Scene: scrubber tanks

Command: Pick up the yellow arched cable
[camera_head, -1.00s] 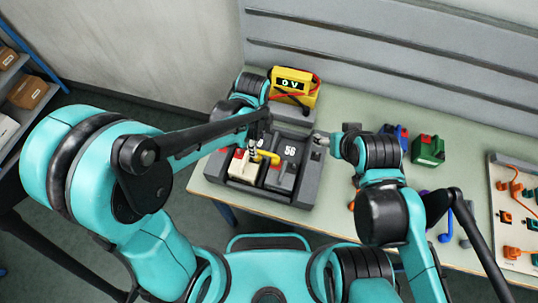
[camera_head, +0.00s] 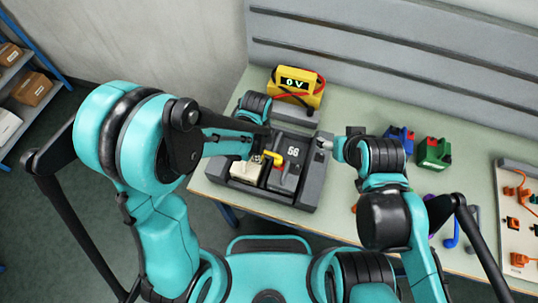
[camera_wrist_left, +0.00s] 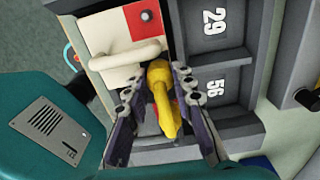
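The yellow arched cable (camera_head: 272,158) stands on the dark tank unit (camera_head: 305,195), between the cream block (camera_head: 246,172) and the dark block marked 56 (camera_head: 287,166). It also shows in the left wrist view (camera_wrist_left: 162,95) as a yellow arch. My left gripper (camera_head: 262,150) is at the cable. In the left wrist view its two fingers (camera_wrist_left: 156,85) are apart, one on each side of the arch, with gaps visible. My right gripper (camera_head: 326,145) is at the right side of the tank unit; its fingers are too small to read.
A grey panel backs the table.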

